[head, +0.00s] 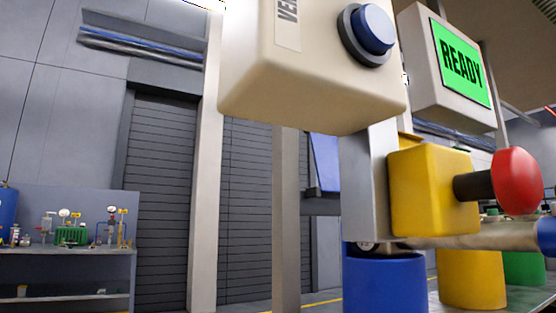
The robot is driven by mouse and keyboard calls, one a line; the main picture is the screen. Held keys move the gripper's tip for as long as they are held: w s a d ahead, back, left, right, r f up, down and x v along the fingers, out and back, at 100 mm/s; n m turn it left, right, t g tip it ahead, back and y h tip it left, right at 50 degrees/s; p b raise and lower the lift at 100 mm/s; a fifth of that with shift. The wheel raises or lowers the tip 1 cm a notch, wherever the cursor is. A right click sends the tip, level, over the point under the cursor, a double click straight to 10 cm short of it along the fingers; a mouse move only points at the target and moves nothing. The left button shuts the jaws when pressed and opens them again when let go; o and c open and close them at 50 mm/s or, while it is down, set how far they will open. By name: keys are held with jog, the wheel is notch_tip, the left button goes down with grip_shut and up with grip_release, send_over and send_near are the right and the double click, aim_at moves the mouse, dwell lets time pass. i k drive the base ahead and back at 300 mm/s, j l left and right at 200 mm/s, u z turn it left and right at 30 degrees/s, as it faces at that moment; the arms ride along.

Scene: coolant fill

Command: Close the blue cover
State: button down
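A flat blue panel (324,161) stands tilted, partly hidden behind the grey post, above a dark bracket (320,192); it may be the blue cover, but I cannot tell for sure. My gripper is not in the picture, so its place relative to the panel does not show.
A cream box (300,75) with a blue button (375,28) hangs close in front. A yellow box (432,190) carries a red knob (517,181). A green READY screen (461,62) is at right. Blue (385,285), yellow (472,279) and green (524,268) cylinders stand below.

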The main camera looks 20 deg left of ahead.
aim_at(324, 147)
jog(key=i+j+u, duration=0.35)
jog(key=j, duration=0.15)
jog(key=i+j+u, duration=0.35)
jog(key=j, duration=0.1)
